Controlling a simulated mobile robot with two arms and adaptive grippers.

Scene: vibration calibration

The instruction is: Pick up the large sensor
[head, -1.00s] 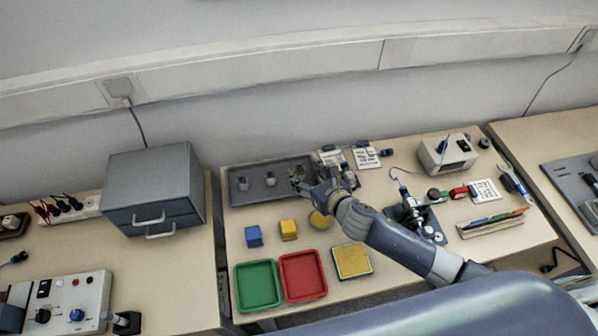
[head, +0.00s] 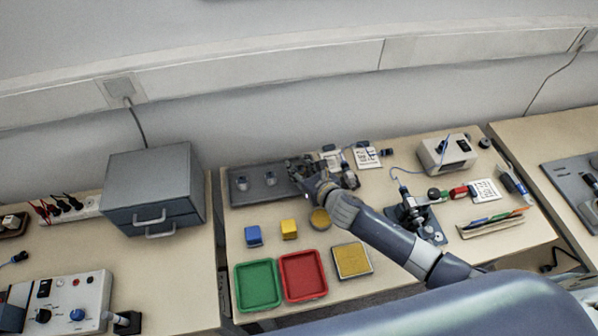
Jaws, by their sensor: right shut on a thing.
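A grey tray (head: 254,197) lies at the back left of the middle table. Two small metallic sensors, a left one (head: 242,183) and a middle one (head: 270,179), stand on it, apart from each other. My right gripper (head: 298,168) is over the tray's right end. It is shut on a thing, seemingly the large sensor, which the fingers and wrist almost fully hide. I cannot tell whether that thing touches the tray. My left gripper is not in view.
A grey drawer cabinet (head: 152,190) stands left.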

